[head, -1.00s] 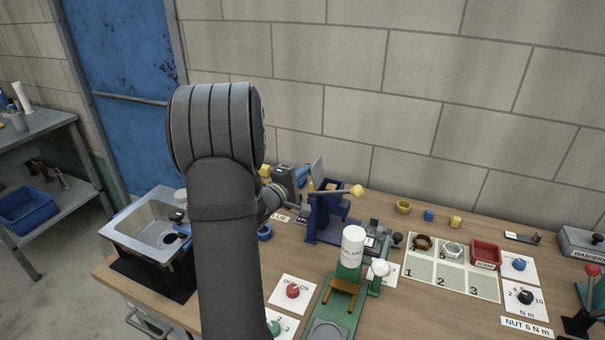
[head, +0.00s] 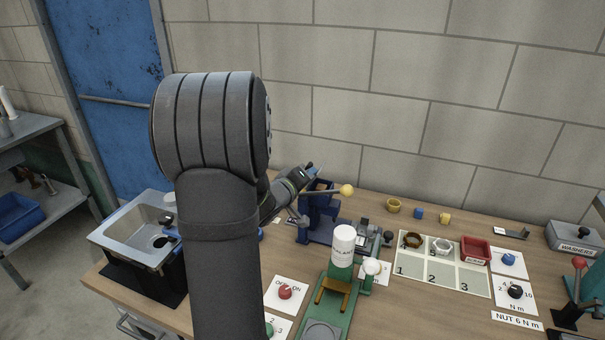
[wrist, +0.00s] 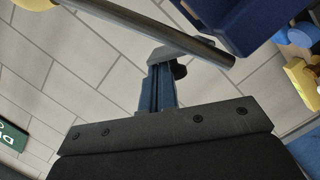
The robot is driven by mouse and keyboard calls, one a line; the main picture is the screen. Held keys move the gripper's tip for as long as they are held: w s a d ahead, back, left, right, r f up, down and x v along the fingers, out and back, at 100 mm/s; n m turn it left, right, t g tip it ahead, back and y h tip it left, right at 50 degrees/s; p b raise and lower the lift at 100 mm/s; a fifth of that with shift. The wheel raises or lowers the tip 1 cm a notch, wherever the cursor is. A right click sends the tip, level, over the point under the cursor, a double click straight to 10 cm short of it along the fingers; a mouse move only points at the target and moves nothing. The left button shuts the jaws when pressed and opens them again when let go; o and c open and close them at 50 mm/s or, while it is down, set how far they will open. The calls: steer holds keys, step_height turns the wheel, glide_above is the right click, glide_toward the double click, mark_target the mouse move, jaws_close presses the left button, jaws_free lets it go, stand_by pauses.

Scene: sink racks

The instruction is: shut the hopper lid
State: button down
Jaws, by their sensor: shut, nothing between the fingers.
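The blue hopper machine (head: 318,212) stands on the bench near the wall, with a lever ending in a yellow ball (head: 347,190). My gripper (head: 313,171) is just above and behind its top, partly screened by my arm. The grey lid cannot be picked out clearly in the head view; my gripper overlaps that spot. In the wrist view my gripper (wrist: 160,68) is shut and empty, its fingers close to a dark bar (wrist: 165,28) crossing the picture. The blue body (wrist: 235,18) is at upper right. I cannot tell whether the fingertips touch anything.
A green fixture with a white bottle (head: 343,240) stands in front. A numbered board (head: 420,285) with small parts and a red tray (head: 475,250) lies to the right. The sink (head: 130,228) is at the left. The wall is close behind.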

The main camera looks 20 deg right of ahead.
steer(key=m, duration=0.1)
steer(key=s+d+f+m+y, duration=0.1)
steer(key=m, duration=0.1)
steer(key=s+d+m, duration=0.1)
steer(key=shift+s+d+f+m+t+y, duration=0.1)
steer(key=shift+f+m+t+y, duration=0.2)
steer(key=shift+f, duration=0.05)
steer(key=shift+d+f, duration=0.1)
stand_by(0.3)
steer(key=shift+s, duration=0.1)
steer(key=v, duration=1)
steer(key=shift+s+d, duration=0.4)
steer(key=w+x, duration=0.1)
steer(key=x, duration=0.9)
steer(key=shift+a, duration=0.45)
